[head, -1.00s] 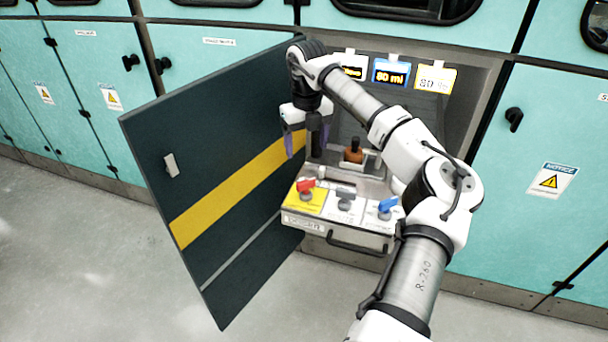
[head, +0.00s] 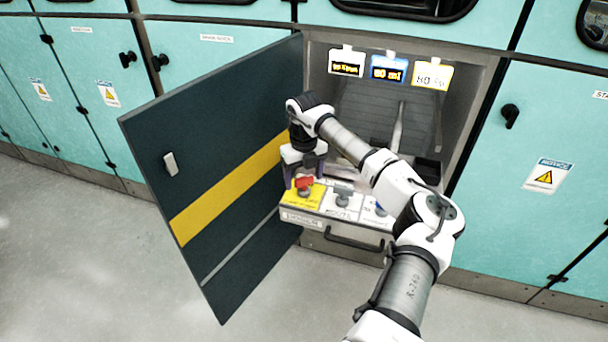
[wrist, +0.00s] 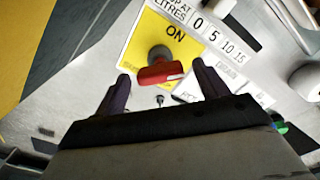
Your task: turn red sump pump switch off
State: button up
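The red switch (head: 304,182) sits on a yellow plate (head: 290,198) at the left end of the control panel. In the wrist view the red switch handle (wrist: 160,75) lies crosswise on a grey round base, and the plate's word "ON" shows just beyond it. My gripper (head: 303,178) is low over the panel at this switch. In the wrist view my gripper (wrist: 161,82) is open, with one dark finger on each side of the red handle. Gaps show between the fingers and the handle. I cannot tell how deep the fingertips reach.
A grey switch (head: 343,195) stands on a white plate just right of the red one. The open dark cabinet door (head: 235,110) stands close on the left. Three small displays (head: 388,70) hang above.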

jog(key=c, duration=0.9)
jog(key=shift+c, duration=0.2)
jog(key=shift+m, duration=0.3)
jog(key=m, duration=0.4)
jog(key=shift+m+b, duration=0.3)
jog(key=shift+m, duration=1.8)
jog(key=shift+w, duration=0.1)
jog(key=o, duration=1)
